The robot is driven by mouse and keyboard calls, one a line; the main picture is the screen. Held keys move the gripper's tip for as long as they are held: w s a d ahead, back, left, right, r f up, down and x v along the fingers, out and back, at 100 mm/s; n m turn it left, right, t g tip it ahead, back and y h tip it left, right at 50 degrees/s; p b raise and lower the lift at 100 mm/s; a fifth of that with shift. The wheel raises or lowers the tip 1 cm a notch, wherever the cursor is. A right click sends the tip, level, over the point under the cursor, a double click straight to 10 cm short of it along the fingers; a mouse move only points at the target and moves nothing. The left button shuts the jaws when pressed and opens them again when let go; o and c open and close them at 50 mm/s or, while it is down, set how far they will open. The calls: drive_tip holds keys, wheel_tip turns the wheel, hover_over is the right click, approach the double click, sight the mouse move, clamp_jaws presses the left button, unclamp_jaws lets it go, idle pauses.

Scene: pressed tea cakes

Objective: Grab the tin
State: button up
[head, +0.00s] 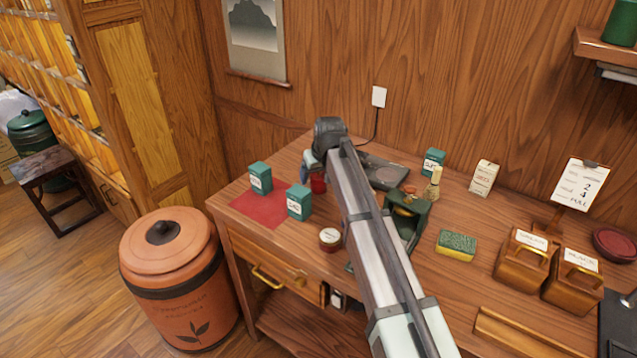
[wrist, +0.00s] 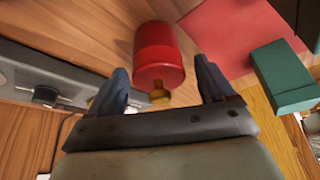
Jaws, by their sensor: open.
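A red cylindrical tin (wrist: 158,55) with a brass-coloured knob stands on the table and shows in the wrist view between my two dark fingers. In the head view only a small red part of it (head: 318,184) shows beside my arm. My gripper (wrist: 163,78) is open, with a gap on each side of the tin; I cannot tell how far down the fingers reach. In the head view my gripper (head: 311,168) is at the tin, partly hidden by my arm.
A red mat (head: 258,212) holds two green boxes, one (head: 299,202) close to my gripper; it also shows in the wrist view (wrist: 285,78). A grey flat device (head: 385,173) lies right of my gripper. A small round labelled tin (head: 330,239) sits nearer the table's front.

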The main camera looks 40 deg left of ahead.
drive_tip(key=shift+f, duration=0.2)
drive_tip(key=c, duration=1.1)
drive_tip(key=shift+o, duration=0.2)
drive_tip(key=shift+r, duration=0.1)
